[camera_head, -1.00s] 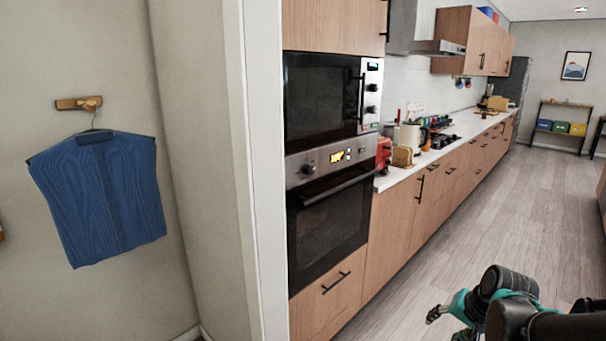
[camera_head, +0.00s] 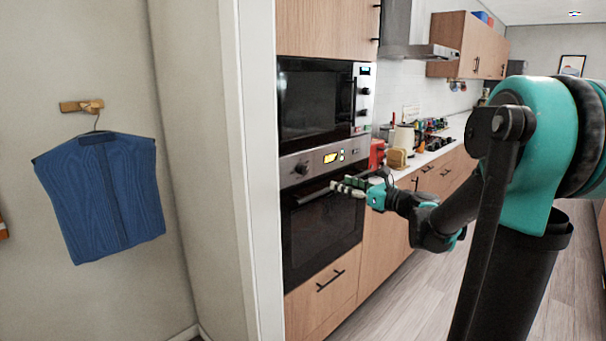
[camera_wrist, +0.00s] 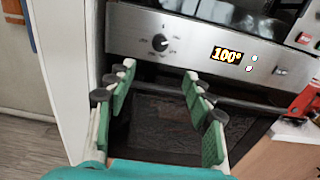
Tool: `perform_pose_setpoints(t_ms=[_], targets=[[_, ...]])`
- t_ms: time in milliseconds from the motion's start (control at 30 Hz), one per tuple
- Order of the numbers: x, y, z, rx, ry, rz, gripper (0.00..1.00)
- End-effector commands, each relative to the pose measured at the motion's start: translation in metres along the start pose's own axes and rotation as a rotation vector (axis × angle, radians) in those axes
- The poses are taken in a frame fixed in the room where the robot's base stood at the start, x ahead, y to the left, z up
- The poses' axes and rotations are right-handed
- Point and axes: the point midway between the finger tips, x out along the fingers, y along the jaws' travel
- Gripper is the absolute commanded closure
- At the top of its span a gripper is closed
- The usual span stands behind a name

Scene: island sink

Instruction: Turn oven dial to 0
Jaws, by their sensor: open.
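The oven dial (camera_wrist: 159,42) is a round black knob on the oven's steel panel, with marks around it. It also shows in the head view (camera_head: 302,168), at the left of the panel. A lit display (camera_wrist: 227,55) to its right reads 100°. My gripper (camera_wrist: 158,82) is open and empty, its green-padded fingers pointing at the panel from below and apart from the dial. In the head view my gripper (camera_head: 345,187) is in front of the oven door, to the right of the dial and lower. The oven (camera_head: 322,232) is shut.
A microwave (camera_head: 318,98) is built in above the oven. The oven handle (camera_head: 318,194) runs across below the panel. A white wall edge (camera_head: 258,150) stands close on the left. A red appliance (camera_head: 376,154) and other items stand on the counter to the right.

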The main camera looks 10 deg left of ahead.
Motion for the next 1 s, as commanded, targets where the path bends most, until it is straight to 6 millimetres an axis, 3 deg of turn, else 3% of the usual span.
perform_pose_setpoints(t_ms=[600,800,1000], targets=[[0.120,0.001,-0.001,-0.004,0.002,0.003,0.48],[0.147,0.001,-0.001,-0.004,0.002,0.002,0.48],[0.158,0.001,-0.001,-0.005,0.002,0.001,0.48]])
